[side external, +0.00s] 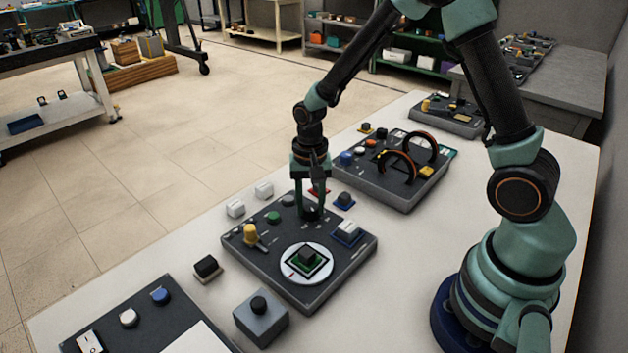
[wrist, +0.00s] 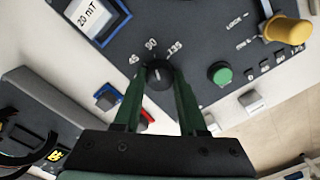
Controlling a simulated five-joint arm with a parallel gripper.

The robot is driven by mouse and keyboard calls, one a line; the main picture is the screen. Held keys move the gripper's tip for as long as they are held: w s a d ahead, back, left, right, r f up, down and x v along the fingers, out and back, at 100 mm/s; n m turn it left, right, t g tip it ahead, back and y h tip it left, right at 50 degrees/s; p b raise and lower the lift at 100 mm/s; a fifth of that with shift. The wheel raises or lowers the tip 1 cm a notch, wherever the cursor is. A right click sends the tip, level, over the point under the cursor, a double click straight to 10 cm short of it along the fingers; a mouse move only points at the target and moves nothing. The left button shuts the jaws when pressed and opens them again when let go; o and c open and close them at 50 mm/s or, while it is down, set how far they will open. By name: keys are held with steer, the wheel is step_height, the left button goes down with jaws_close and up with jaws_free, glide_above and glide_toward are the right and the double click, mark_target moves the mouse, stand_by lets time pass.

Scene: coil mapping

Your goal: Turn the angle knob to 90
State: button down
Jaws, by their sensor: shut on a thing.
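The angle knob (wrist: 159,75) is a round black dial on a dark grey panel (side external: 265,235), with the printed marks 45, 90 and 135 around it in the wrist view. A short pale line on the knob appears to point roughly toward the 90, but it is too small to read exactly. My gripper (wrist: 159,80) has its two green fingers on either side of the knob and is shut on it. In the side external view my gripper (side external: 312,208) points straight down at the panel's back edge and its fingers mostly hide the knob.
A panel with two coils (side external: 397,165) stands behind. A grey box with a black knob (side external: 261,317) stands in front.

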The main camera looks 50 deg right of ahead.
mark_target(311, 207)
steer(key=shift+c, duration=2.3)
jaws_free()
steer(key=shift+r, duration=0.1)
step_height(311, 207, up, 12)
steer(key=s+r+n+t, duration=0.5)
steer(key=s+r+n, duration=0.4)
steer(key=s, duration=0.1)
steer(key=shift+s+d+t, duration=0.2)
steer(key=shift+s+t, duration=0.05)
steer(key=shift+t, duration=0.05)
